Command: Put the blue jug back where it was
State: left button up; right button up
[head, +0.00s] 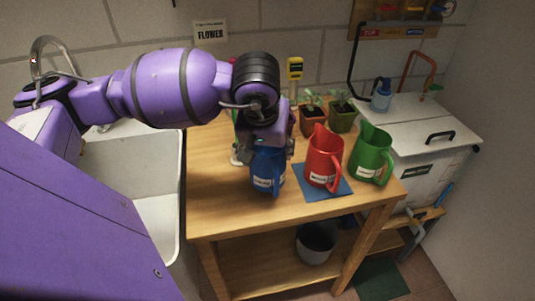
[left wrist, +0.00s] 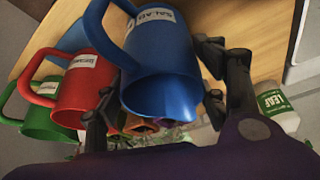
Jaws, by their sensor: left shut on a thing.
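The blue jug (head: 267,178) is in my left gripper (head: 268,148), above or on the wooden table left of the other jugs; I cannot tell whether its base touches the wood. In the left wrist view the blue jug (left wrist: 165,70) sits between the two fingers (left wrist: 162,98), with its white label and handle at the top. The red jug (head: 323,160) stands on a blue mat (head: 340,190) to the right of the blue jug. The green jug (head: 371,155) stands right of the red one. My right gripper is not in view.
Potted seedlings (head: 342,116) stand behind the jugs. A white bottle labelled LEAF (left wrist: 279,108) shows in the left wrist view. A sink (head: 150,220) lies left of the table (head: 222,205), and a white lidded bin (head: 430,135) right. A grey bucket (head: 316,243) is on the lower shelf.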

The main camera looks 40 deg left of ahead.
pick_arm(q)
jog(key=shift+f, duration=0.75)
jog(key=shift+f, duration=0.15)
jog(key=o, duration=1)
jog(key=shift+f, duration=0.15)
jog(key=o, duration=0.5)
jog(key=shift+r, duration=0.55)
jog(key=v, duration=1.1)
jog(key=shift+s+r, duration=0.15)
jog(key=shift+s, duration=0.05)
